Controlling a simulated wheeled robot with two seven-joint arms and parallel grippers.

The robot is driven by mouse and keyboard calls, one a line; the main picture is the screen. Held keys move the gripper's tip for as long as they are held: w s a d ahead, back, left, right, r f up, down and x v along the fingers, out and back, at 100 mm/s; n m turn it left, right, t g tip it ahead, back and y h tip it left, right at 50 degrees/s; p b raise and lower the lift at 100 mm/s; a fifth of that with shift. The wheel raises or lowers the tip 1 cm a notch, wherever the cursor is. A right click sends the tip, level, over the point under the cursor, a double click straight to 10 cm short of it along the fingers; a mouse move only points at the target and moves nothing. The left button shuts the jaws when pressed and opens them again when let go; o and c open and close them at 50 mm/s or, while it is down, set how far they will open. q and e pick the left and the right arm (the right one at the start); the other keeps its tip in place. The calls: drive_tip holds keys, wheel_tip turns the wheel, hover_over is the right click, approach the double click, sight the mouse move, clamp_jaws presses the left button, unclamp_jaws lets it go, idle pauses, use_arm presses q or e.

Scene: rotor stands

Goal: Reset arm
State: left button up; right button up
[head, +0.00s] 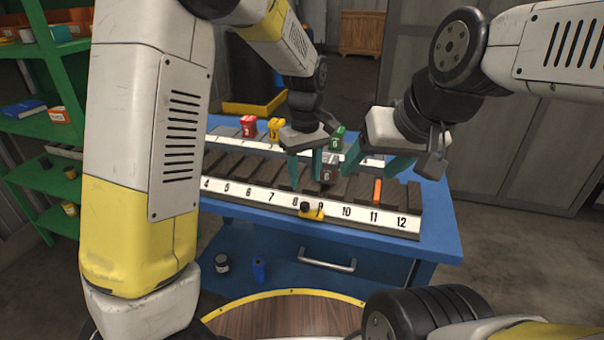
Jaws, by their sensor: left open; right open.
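My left gripper (304,172) is open, its teal fingers pointing down above the numbered slotted rack (268,203), around slots 8 and 9. My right gripper (373,168) is open just to its right, over the right part of the rack. Nothing shows between either pair of fingers. A grey numbered block (328,174) stands between the two grippers, partly covered by them. A green numbered block (337,138) is behind them, and a red block (248,126) and a yellow block (274,129) stand on the rear rack at the left.
The racks stand on a blue workbench (436,222) with a drawer handle. An orange piece (377,190) sits near slot 11. A yellow-and-black item (312,212) is at the front rack edge near 8 and 9. Green shelves (38,126) are at the left, grey cabinets (520,140) at the right.

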use_arm(q)
drive_tip(key=shift+r, duration=0.1)
drive_tip(key=s+a+r+m+t+h, duration=0.3)
drive_tip(key=s+a+r, duration=0.5)
drive_tip(key=a+r, duration=0.35)
drive_tip(key=s+a+r+m+t, duration=0.1)
drive_tip(key=s+a+m+t, duration=0.1)
drive_tip(key=s+a, duration=0.4)
drive_tip(key=shift+s+a+r+m+t+y, duration=0.35)
drive_tip(key=shift+s+t, duration=0.25)
drive_tip(key=shift+s, duration=1.35)
